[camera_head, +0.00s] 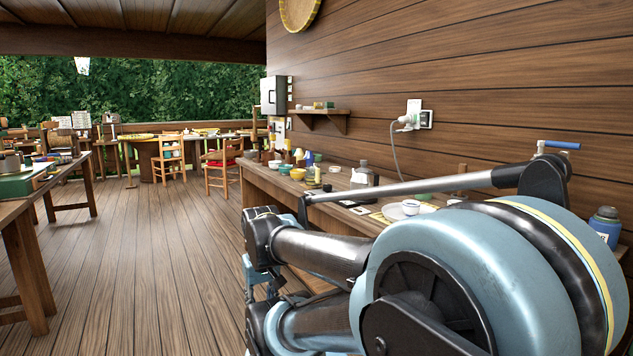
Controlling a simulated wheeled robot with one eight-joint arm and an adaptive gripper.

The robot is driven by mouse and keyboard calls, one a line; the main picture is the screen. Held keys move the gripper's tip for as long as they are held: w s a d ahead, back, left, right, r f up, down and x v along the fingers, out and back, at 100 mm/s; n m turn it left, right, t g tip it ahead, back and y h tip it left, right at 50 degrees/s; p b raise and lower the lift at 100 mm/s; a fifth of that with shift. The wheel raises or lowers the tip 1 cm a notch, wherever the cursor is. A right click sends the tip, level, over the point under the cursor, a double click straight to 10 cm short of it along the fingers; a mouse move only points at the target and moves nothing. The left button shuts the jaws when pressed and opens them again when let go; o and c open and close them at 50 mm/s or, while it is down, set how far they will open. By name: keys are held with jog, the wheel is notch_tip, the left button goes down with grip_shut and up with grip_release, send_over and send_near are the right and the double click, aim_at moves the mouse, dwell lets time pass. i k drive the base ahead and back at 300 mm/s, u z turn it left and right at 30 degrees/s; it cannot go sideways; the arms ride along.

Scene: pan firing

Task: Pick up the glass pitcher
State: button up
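I cannot pick out a glass pitcher for certain. A grey, bottle-like vessel (364,174) stands on the long bench along the right wall, behind my arm. It is too small to tell whether it is glass or has a handle. My blue and black arm fills the lower right and hides much of the near bench. Light blue parts at the arm's far left end (260,278) may belong to my gripper. They are beside the bench's front, over the floor. Its fingers cannot be made out, and nothing held shows.
A blue bottle (605,226) stands at the far right. A table (22,205) stands at left, chairs (168,156) farther back. The plank floor (150,260) between is clear.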

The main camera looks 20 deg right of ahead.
aim_at(314, 174)
jog(key=i, duration=0.95)
jog(key=u, duration=0.05)
